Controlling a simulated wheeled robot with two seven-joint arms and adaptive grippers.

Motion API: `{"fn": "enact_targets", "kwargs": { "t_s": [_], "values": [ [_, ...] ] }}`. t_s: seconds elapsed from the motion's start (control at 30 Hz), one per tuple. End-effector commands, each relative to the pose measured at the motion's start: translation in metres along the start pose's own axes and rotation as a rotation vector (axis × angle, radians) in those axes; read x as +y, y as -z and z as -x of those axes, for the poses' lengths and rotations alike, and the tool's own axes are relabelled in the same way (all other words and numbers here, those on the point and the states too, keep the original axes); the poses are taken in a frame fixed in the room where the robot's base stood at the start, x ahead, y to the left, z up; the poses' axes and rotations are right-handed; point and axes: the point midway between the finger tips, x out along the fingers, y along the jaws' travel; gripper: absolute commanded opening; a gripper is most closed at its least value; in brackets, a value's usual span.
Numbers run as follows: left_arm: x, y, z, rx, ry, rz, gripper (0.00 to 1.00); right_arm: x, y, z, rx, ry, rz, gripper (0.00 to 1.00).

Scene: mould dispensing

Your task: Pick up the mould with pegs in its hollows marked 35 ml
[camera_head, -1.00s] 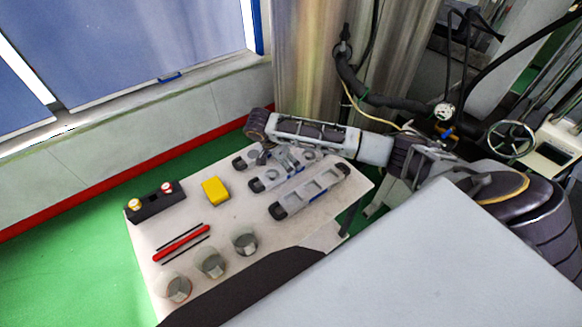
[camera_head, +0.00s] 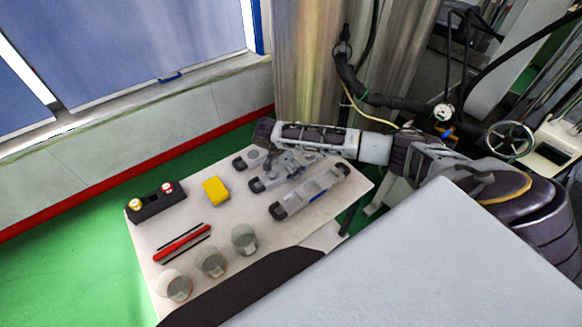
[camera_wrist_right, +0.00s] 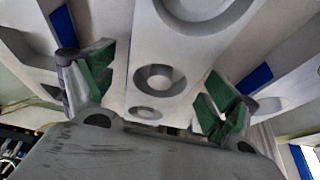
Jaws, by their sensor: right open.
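Three grey moulds with dark ends lie side by side on the white table: a back mould (camera_head: 241,164), a middle mould (camera_head: 262,184) and a front mould (camera_head: 312,190) with angular hollows. My right gripper (camera_head: 290,163) is over the middle mould and hides part of it. In the right wrist view, my right gripper (camera_wrist_right: 155,88) is open, its green-padded fingers on either side of a mould (camera_wrist_right: 130,52) whose round hollows have raised centres like pegs. I cannot tell whether the fingers touch it. No volume marking is legible. My left gripper is out of view.
On the table (camera_head: 195,215) are a yellow block (camera_head: 215,190), a black holder (camera_head: 155,203) with two round knobs, a red stick (camera_head: 181,243) between thin dark rods, and three clear cups (camera_head: 210,262). Neighbouring moulds lie close on both sides of the gripper.

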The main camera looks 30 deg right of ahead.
Motion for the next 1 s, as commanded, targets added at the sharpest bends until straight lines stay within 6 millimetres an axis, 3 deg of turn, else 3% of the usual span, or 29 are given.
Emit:
{"fn": "enact_targets", "kwargs": {
  "t_s": [0.2, 0.8, 1.0],
  "values": [
    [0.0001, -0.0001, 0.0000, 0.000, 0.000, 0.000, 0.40, -0.0001, 0.0001, 0.0002, 0.000, 0.000, 0.000, 0.88],
    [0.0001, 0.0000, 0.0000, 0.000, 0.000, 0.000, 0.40, 0.0000, 0.0001, 0.0002, 0.000, 0.000, 0.000, 0.10],
    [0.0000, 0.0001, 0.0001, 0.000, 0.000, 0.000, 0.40, -0.0011, 0.0008, 0.0015, 0.000, 0.003, -0.002, 0.07]
  ]
}}
